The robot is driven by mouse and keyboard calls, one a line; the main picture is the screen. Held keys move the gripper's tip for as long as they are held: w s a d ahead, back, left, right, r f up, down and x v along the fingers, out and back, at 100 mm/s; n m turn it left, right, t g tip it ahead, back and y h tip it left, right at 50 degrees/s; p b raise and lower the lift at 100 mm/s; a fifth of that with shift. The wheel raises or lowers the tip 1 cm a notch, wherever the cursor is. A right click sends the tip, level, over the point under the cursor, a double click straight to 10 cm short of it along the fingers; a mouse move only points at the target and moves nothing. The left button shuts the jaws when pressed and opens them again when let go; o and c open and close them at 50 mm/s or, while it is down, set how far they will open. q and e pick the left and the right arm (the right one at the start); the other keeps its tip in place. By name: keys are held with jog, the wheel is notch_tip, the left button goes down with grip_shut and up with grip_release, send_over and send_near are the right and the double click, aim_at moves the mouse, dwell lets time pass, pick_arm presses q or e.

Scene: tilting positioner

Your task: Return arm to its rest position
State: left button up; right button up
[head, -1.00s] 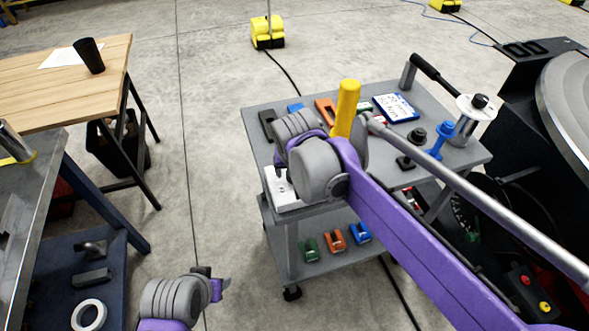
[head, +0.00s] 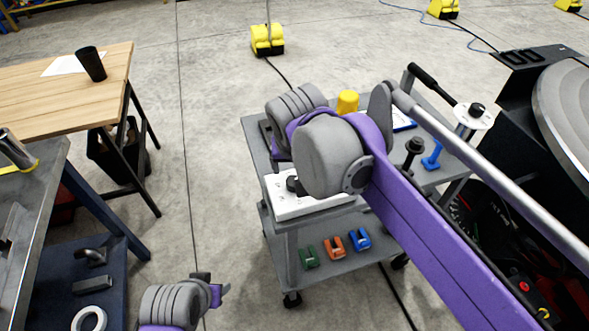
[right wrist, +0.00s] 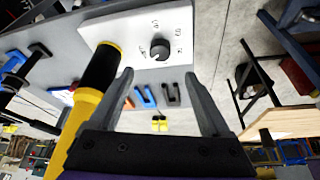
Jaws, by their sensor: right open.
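My right arm (head: 430,225), purple with grey joints, reaches from the lower right over the grey cart. Its big grey joint (head: 328,158) hangs over the cart's near left part and hides the right gripper in the head view. In the right wrist view the right gripper (right wrist: 159,75) is open, with nothing between its two fingers. A white box with a black knob (right wrist: 159,50) lies beyond the fingertips, apart from them. My left arm (head: 172,304) shows at the bottom left; its small end part (head: 214,289) does not show whether the jaws are open.
The grey cart (head: 255,128) carries a yellow cylinder (head: 347,101), partly hidden, and a blue part (head: 432,156). A yellow and black handle (right wrist: 90,92) stands close left of the fingers. A wooden table (head: 60,90) is at left, a black machine (head: 520,110) at right. Floor between is clear.

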jog(key=shift+s+r, duration=0.1)
jog(key=shift+r, duration=0.15)
dwell(0.3)
